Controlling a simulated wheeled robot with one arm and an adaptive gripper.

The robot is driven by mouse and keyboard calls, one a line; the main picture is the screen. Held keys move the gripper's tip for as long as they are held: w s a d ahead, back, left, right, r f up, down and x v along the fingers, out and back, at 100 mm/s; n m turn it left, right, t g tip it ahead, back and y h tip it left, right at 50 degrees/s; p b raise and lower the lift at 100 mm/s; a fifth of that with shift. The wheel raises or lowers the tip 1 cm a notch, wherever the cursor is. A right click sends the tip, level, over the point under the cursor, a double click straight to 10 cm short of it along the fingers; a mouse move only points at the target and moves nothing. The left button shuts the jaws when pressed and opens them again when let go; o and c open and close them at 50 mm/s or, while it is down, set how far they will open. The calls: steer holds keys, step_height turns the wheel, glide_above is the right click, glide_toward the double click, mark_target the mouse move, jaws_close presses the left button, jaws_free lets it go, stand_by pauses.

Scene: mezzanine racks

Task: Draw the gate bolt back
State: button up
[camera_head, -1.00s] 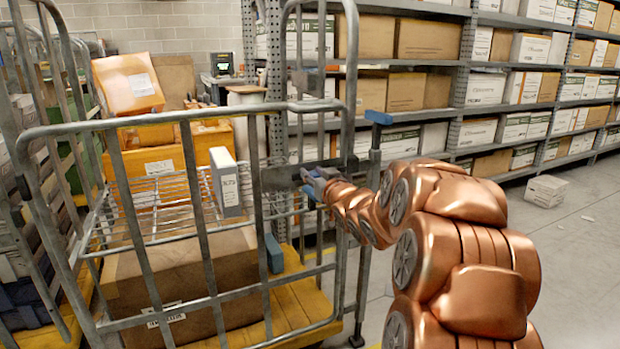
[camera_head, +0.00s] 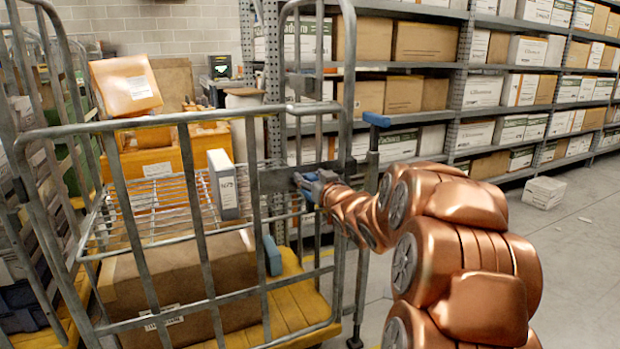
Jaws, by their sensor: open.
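The roll cage's barred gate (camera_head: 200,240) stands in front of me, a grey metal frame. A dark flat plate (camera_head: 272,179) sits across the gate's right side, at the height of its wire shelf. My gripper (camera_head: 300,184) is at the right part of this plate, reaching in from the right. Its fingers are small and blurred against the metal. The bolt cannot be made out apart from the plate and gripper, and whether the fingers touch it cannot be told.
An upright post with a blue cap (camera_head: 377,120) stands close beside my arm. Racks with boxes (camera_head: 440,95) fill the back. The floor at right is mostly clear.

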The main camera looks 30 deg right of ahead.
steer(key=s+a, duration=0.2)
steer(key=s, duration=0.9)
steer(key=shift+s, duration=0.15)
stand_by(0.3)
steer(key=s+a+r+g+y+p, duration=0.1)
steer(key=s+a+r+g+p, duration=0.2)
steer(key=s+a+g+p, duration=0.3)
steer(key=s+a+r+n+g+y+p, duration=0.1)
steer(key=s+a+r+g+p, duration=0.3)
steer(key=s+a+g+p, duration=0.3)
steer(key=s+a+r+n+g+y+p, duration=0.1)
steer(key=s+a+r+g+p, duration=0.3)
steer(key=s+a+p, duration=1)
steer(key=s+g+p, duration=0.2)
steer(key=s, duration=0.4)
steer(key=shift+s+g, duration=0.3)
steer(key=shift+c, duration=0.3)
